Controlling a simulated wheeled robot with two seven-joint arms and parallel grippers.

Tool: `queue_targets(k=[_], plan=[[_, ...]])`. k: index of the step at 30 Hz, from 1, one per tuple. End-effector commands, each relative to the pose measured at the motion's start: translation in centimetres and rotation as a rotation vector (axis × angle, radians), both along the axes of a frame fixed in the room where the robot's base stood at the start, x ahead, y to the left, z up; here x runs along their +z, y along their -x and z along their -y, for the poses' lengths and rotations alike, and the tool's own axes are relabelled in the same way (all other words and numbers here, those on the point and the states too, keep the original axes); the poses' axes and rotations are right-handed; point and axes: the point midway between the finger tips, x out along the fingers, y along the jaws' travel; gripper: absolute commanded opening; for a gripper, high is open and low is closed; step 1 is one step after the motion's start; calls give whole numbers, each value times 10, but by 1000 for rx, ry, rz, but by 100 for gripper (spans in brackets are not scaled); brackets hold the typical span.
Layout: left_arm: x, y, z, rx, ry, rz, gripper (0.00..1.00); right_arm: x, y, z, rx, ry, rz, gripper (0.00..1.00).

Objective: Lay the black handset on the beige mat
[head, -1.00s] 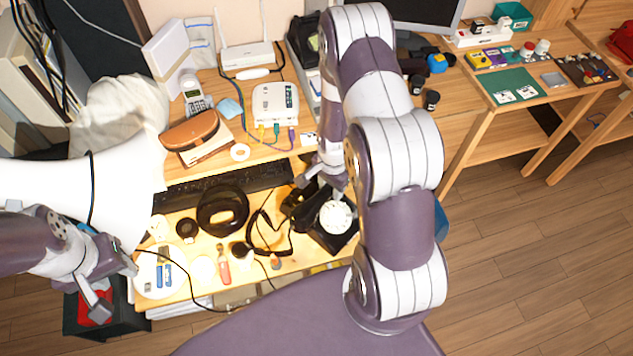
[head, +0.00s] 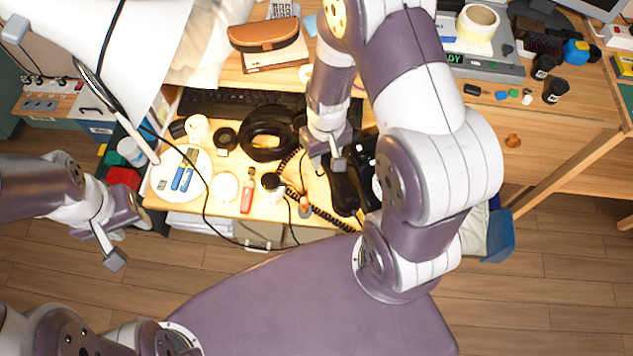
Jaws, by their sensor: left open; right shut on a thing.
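My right gripper (head: 328,166) is shut on the black handset (head: 344,192), which hangs at its fingertips over the front of the desk. A coiled black cord runs beside the handset. The dial phone (head: 377,186) is right of the handset, mostly hidden behind my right arm; part of its pale dial shows. My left gripper (head: 127,242) is open and empty, left of and in front of the desk. I cannot make out a beige mat for certain on the brightly lit desk.
Black headphones (head: 267,134), a keyboard (head: 225,103), a round pale disc (head: 165,187) and a red-handled tool (head: 247,192) crowd the desk. A white lamp shade (head: 140,60) hangs over its left side.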

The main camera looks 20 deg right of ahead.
Motion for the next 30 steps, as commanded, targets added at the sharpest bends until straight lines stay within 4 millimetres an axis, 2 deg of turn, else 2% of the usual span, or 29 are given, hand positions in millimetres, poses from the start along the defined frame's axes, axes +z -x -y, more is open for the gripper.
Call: queue_targets(k=[1,3,8,13,24,25,27,30], plan=[[-4,0,0,0,0,1,43,-15,2,0,3,0,-7,0],[-6,0,0,0,0,1,43,-29,1,0,2,0,-5,0],[-8,0,0,0,0,1,43,-50,1,0,0,0,-4,0],[-14,0,0,0,0,0,43,-79,1,0,-1,0,-4,0],[-16,0,0,0,0,0,43,-85,0,0,-2,0,-1,0],[-15,0,0,0,0,0,43,-84,1,0,-2,0,-2,48],[-15,0,0,0,0,0,43,-84,1,0,-2,0,-2,64],[-15,0,0,0,0,0,43,-83,1,0,-2,0,-2,64]])
